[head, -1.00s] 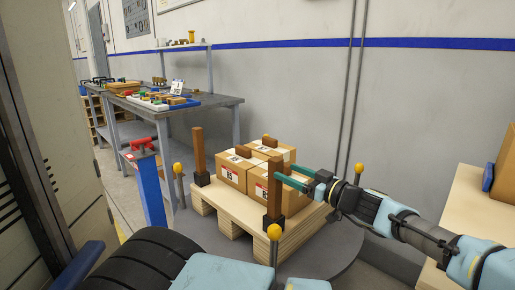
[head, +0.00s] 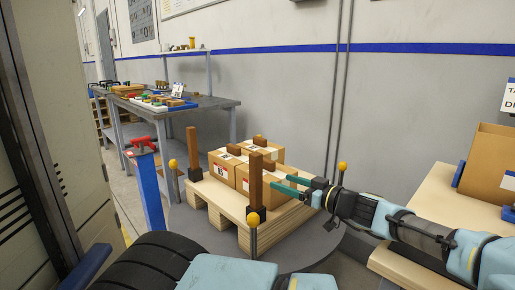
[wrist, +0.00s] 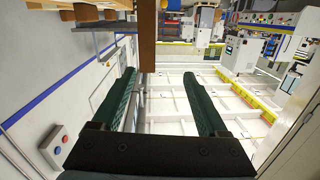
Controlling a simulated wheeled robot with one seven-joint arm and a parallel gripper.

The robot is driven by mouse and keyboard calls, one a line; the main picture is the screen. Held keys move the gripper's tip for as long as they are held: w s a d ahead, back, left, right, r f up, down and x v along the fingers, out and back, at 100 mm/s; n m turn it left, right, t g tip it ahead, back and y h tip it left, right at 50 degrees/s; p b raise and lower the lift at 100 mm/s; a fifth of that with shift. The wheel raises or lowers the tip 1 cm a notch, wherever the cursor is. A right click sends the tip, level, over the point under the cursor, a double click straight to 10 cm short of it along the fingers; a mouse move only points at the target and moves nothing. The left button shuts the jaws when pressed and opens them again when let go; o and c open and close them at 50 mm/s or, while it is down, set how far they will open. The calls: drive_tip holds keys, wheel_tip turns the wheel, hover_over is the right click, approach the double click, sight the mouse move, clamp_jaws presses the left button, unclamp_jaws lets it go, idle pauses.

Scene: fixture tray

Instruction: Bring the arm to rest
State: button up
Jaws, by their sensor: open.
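My gripper (head: 284,187) is open, with two green fingers spread apart. In the head view it reaches left from my arm at the right, near a brown upright post (head: 256,180) at the pallet's near corner. In the wrist view my gripper (wrist: 158,100) shows nothing held between its fingers. A brown post (wrist: 147,40) stands beyond the gap between the fingers there. I cannot tell whether the fingertips touch the post in the head view.
Cardboard boxes (head: 223,172) stand on a wooden pallet (head: 235,204) on a round grey plate. Yellow-topped posts (head: 252,219) stand around it. A workbench (head: 205,111) with parts is behind left. A light wooden table (head: 435,195) with a carton (head: 490,165) is at the right.

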drive_tip(key=s+a+f+m+g+h+p, duration=0.1)
drive_tip(key=s+a+f+g+h, duration=0.15)
drive_tip(key=a+g, duration=0.2)
drive_tip(key=s+a+f+m+g+h+p, duration=0.1)
drive_tip(key=s+a+f+g+p, duration=0.1)
drive_tip(key=s+a+f+g, duration=0.3)
drive_tip(key=s+a+f+g+h+p, duration=0.1)
drive_tip(key=s+a+g, duration=0.15)
drive_tip(key=a, duration=0.35)
drive_tip(key=s+r+m+t+h+p, duration=0.1)
drive_tip(key=s+r+m+h+p, duration=0.2)
drive_tip(key=r, duration=1.4)
drive_tip(key=m+h+p, duration=0.2)
drive_tip(key=m+h, duration=0.2)
drive_tip(key=h, duration=0.1)
drive_tip(key=shift+d+m+t, duration=0.3)
drive_tip(key=shift+m+t, duration=0.1)
drive_tip(key=shift+r+h, duration=0.1)
drive_tip(key=shift+h, duration=0.15)
